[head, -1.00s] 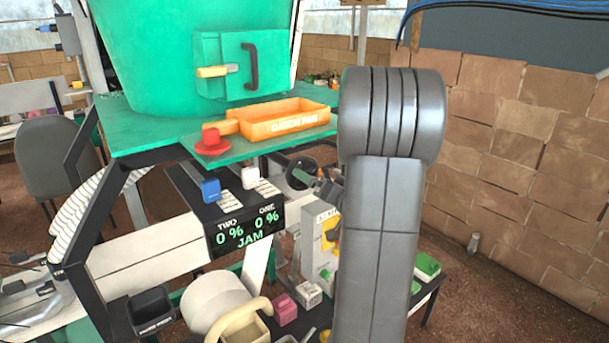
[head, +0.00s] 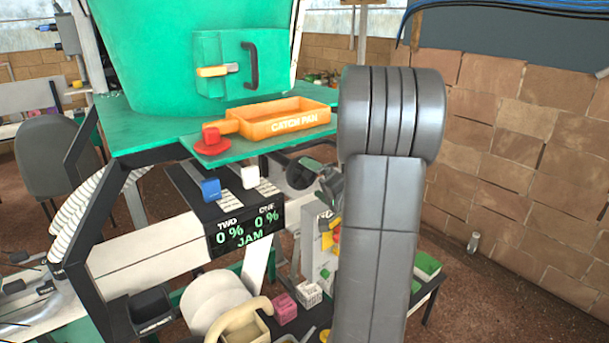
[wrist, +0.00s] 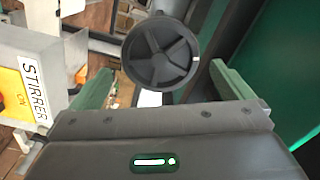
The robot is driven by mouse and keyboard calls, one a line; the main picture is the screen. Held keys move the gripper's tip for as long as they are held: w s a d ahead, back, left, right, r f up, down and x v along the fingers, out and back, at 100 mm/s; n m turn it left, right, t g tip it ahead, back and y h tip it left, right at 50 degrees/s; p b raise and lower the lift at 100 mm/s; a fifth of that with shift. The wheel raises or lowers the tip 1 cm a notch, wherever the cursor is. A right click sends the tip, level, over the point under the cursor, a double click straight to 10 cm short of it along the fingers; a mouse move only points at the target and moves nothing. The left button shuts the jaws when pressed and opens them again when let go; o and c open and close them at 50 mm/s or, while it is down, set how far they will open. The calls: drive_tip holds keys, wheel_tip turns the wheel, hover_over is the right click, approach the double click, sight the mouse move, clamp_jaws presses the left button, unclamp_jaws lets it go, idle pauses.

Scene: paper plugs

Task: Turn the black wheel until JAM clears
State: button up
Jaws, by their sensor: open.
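The black wheel (wrist: 161,52), a spoked disc with a small pale mark on its right rim, faces me in the wrist view. In the head view the wheel (head: 298,174) sits under the green shelf, partly hidden by my gripper. My gripper (wrist: 160,74) is open, its two green fingers spread to the left and right of the wheel in the wrist picture. Nothing is between the fingers but the view of the wheel; I cannot tell any contact. The black display (head: 245,230) reads TWO 0 %, ONE 0 % and JAM in green.
A grey box labelled STIRRER (wrist: 33,90) with a yellow panel stands close to the left finger. An orange catch pan (head: 285,119) and a red button (head: 212,141) are on the green shelf above. Blue (head: 211,189) and white (head: 249,177) levers stand above the display.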

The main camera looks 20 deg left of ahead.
sight(305, 174)
drive_tip(key=shift+x, duration=2)
drive_tip(key=c, duration=0.8)
